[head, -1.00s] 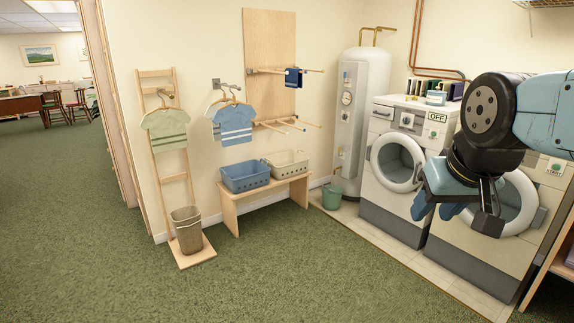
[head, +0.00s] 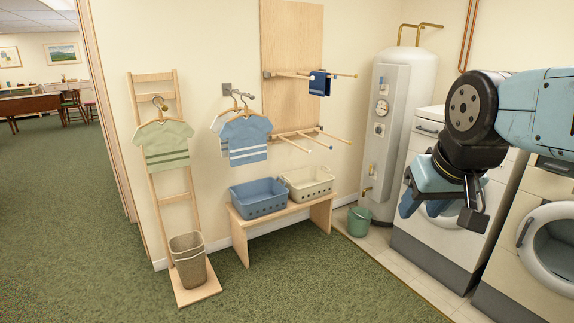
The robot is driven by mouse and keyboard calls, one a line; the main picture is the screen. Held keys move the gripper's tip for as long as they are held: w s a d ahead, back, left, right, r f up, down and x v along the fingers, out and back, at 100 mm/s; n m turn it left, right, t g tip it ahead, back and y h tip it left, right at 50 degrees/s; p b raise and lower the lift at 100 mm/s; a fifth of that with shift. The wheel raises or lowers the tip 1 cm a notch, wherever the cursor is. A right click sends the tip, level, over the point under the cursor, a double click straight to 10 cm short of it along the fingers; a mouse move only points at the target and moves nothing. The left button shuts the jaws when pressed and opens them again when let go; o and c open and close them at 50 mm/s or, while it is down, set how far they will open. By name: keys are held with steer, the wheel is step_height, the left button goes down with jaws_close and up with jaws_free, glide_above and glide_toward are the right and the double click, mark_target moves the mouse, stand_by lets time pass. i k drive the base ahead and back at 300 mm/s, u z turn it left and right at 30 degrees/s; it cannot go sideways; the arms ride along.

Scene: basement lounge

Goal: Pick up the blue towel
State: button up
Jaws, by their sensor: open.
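The blue towel (head: 320,83) is small and dark blue. It hangs folded over an upper wooden rod of the wall drying rack (head: 292,40), near the back wall. My gripper (head: 438,212) is at the right of the head view, in front of a washing machine. It is empty and points downward. It is apart from the towel, nearer to the camera and lower in the picture. The gap between its fingers is partly hidden by the gripper's own body.
A bench (head: 240,243) under the rack holds a blue basket (head: 258,199) and a cream basket (head: 307,182). A tall water heater (head: 397,150), green bucket (head: 359,221) and washing machine (head: 425,240) stand to the right. Shirts (head: 245,138) hang left. The green carpet (head: 320,285) in front is clear.

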mark_target(320, 86)
steer(key=i, duration=1.25)
steer(key=z, duration=0.4)
steer(key=i, duration=2.2)
steer(key=z, duration=0.25)
